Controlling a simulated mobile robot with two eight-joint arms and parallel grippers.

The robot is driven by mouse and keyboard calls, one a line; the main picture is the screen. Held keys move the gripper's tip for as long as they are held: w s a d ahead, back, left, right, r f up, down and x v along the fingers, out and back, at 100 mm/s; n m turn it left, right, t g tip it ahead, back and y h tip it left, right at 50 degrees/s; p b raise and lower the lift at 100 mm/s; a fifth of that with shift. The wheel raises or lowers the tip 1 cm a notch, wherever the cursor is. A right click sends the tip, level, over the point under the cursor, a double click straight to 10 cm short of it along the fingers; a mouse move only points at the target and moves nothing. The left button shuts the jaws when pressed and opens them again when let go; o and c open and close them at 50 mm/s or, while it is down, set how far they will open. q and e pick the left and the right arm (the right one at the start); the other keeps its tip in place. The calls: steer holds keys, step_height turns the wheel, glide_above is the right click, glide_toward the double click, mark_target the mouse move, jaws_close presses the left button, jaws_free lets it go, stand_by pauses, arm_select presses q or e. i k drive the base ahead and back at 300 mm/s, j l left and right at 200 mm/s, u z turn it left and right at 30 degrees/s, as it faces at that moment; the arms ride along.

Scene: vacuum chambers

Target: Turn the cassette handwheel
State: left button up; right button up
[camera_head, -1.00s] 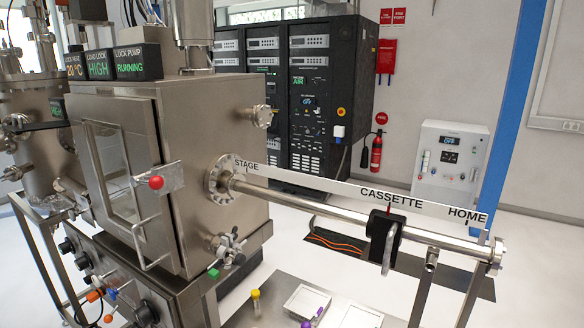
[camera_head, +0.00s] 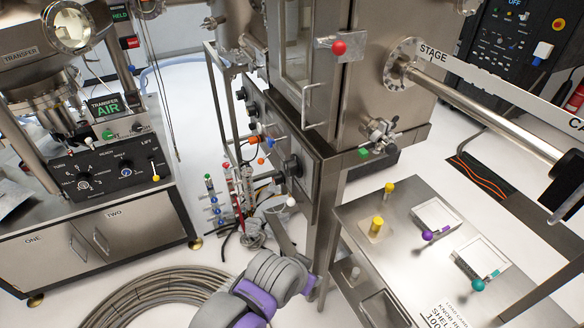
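The cassette drive, a black block on the horizontal metal tube (camera_head: 480,108), shows at the right edge in the head view. A bright metal part (camera_head: 568,203), apparently the handwheel seen nearly edge-on, hangs at its lower side. The picture edge cuts off the CASSETTE end of the white scale strip (camera_head: 500,82); the STAGE label is visible. One of my arms, grey and purple, reaches up from the bottom centre, apparently the left. Its far end is small and lies among rack parts, well left of the handwheel; its fingers cannot be made out. My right gripper is not in view.
A steel table (camera_head: 372,268) below the tube holds yellow, purple and teal knobbed items and white trays. The chamber door (camera_head: 295,50) has a red ball knob. A coiled hose (camera_head: 165,300) lies on the floor. A control cabinet (camera_head: 90,215) stands left.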

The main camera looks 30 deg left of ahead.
mark_target(293, 167)
steer(key=i+j+u, duration=0.4)
steer(key=j, duration=0.15)
steer(key=i+j+u, duration=0.35)
steer(key=j, duration=0.15)
steer(key=k+j, duration=0.05)
steer(key=k, duration=0.05)
